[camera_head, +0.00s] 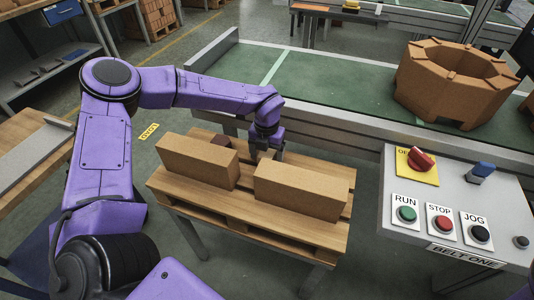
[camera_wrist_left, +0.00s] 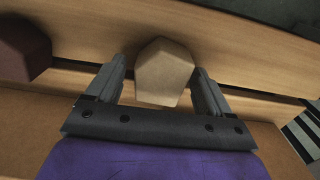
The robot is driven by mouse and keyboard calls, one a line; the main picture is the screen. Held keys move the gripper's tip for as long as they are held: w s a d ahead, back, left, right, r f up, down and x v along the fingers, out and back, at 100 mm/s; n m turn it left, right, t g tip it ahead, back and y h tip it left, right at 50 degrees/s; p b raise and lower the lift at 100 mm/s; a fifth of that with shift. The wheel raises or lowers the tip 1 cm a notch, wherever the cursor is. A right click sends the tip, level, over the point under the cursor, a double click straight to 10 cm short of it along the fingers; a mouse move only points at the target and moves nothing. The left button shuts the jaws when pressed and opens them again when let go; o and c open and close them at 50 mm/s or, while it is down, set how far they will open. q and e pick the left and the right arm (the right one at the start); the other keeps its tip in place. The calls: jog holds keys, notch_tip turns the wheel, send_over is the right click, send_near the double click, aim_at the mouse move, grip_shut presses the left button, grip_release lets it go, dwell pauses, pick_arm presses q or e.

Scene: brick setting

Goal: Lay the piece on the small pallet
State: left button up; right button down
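The small pallet (camera_head: 185,200) is a wooden slatted pallet on a stand. My left gripper (camera_head: 266,154) points down over its far side, behind the gap between two long tan blocks. In the left wrist view a tan, five-sided piece (camera_wrist_left: 164,72) sits between the fingers of the left gripper (camera_wrist_left: 160,80). The fingers stand apart on either side of it, with a narrow gap showing. The piece appears to rest on the pallet boards. In the head view it is mostly hidden. A dark reddish piece (camera_wrist_left: 22,55) lies to its left. My right gripper is out of view.
The long left block (camera_head: 197,162) and long right block (camera_head: 300,190) fill the pallet's near side. The dark reddish piece shows behind the left block (camera_head: 220,140). A green conveyor (camera_head: 330,85) carrying a brown ring-shaped object (camera_head: 455,85) runs behind. A control panel (camera_head: 455,190) stands right.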

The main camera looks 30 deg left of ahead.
aim_at(267, 153)
pick_arm(q)
notch_tip(267, 153, up, 12)
jog(key=shift+r, duration=0.2)
dwell(0.4)
dwell(1.4)
